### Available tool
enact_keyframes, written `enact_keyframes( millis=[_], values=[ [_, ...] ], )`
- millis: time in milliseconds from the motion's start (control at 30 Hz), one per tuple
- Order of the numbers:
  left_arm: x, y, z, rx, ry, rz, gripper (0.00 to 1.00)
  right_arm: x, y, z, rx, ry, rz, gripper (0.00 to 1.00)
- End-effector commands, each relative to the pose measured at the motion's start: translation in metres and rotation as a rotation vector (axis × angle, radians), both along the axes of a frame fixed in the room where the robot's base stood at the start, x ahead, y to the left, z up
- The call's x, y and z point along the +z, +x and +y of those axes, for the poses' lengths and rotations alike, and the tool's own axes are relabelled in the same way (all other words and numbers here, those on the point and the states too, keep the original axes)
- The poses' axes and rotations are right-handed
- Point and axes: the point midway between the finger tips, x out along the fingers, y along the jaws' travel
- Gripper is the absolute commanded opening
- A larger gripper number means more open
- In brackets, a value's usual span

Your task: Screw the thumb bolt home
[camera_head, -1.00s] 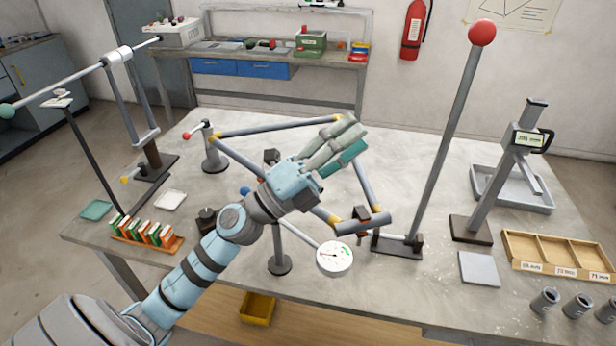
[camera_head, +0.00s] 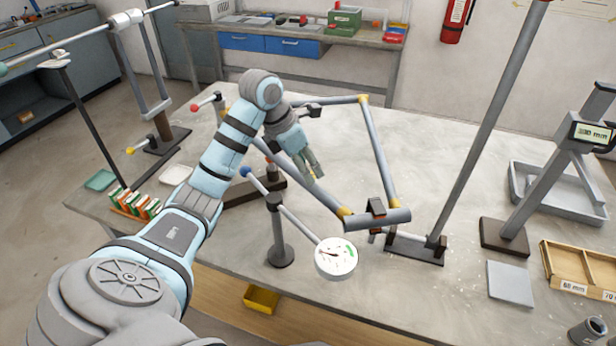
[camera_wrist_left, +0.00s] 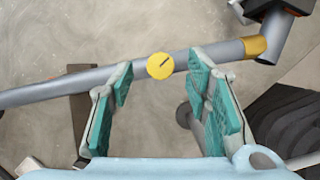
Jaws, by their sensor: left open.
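A round yellow head with a dark slot, which looks like the thumb bolt (camera_wrist_left: 160,66), sits over a grey frame tube (camera_wrist_left: 60,88) in the left wrist view. My left gripper (camera_wrist_left: 160,88) is open, with its teal pads on either side of the bolt head and touching neither side. In the head view my left gripper (camera_head: 314,172) points down over the near left tube of the frame (camera_head: 379,150). The bolt cannot be made out there. How far the bolt is screwed in cannot be told. My right gripper is not in view.
A round dial gauge (camera_head: 335,258) stands in front of the frame. A tall grey post (camera_head: 485,140) rises at its right. A rack of coloured blocks (camera_head: 134,205) is on the left. A grey square plate (camera_head: 510,283) lies at right.

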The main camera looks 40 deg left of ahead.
Motion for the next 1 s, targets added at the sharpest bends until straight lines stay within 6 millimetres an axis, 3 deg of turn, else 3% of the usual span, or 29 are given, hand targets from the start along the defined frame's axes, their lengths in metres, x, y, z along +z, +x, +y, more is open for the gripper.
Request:
enact_keyframes(
  millis=[133, 367, 467, 667, 1000],
  values=[
    [-0.014, 0.005, -0.002, 0.001, -0.001, 0.002, 0.44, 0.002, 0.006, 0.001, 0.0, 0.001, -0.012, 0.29],
    [-0.016, 0.006, -0.002, 0.001, 0.001, 0.0, 0.44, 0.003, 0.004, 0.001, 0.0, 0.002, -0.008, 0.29],
    [-0.016, 0.006, -0.002, 0.001, 0.0, -0.001, 0.33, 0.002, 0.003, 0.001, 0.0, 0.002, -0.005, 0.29],
    [-0.016, 0.006, -0.002, 0.001, 0.0, -0.001, 0.01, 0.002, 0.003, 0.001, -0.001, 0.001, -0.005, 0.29],
    [-0.016, 0.006, -0.002, -0.03, -0.001, 0.0, 0.0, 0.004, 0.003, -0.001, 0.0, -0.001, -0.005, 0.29]
  ],
)
